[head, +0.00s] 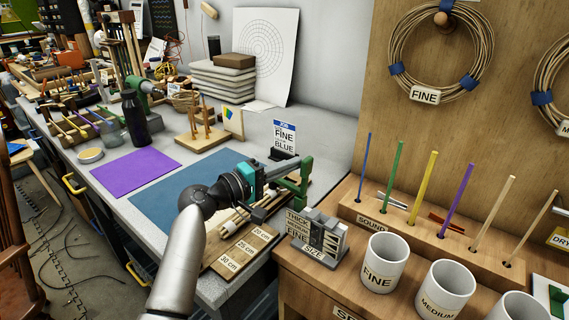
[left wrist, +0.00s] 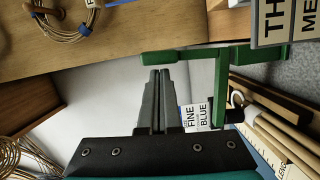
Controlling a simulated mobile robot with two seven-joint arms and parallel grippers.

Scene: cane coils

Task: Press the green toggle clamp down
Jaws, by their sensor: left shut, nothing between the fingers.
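The green toggle clamp (head: 303,176) stands at the right end of the workbench, by the wooden cutting board. In the left wrist view the clamp (left wrist: 221,92) shows a long green bar across the picture and a second green bar joined to it at a right angle. My left gripper (head: 292,162) reaches in from the left with its dark fingers at the clamp. In the left wrist view its fingertips (left wrist: 160,72) are together and empty, close to one end of the long green bar. I cannot tell whether they touch. My right gripper is not in view.
A job card (head: 284,136) reading FINE and BLUE stands behind the clamp. A size sign holder (head: 318,238) is close on the right, with white cups (head: 386,262) beyond. A length board (head: 240,249) lies in front. The blue mat (head: 185,195) is mostly bare.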

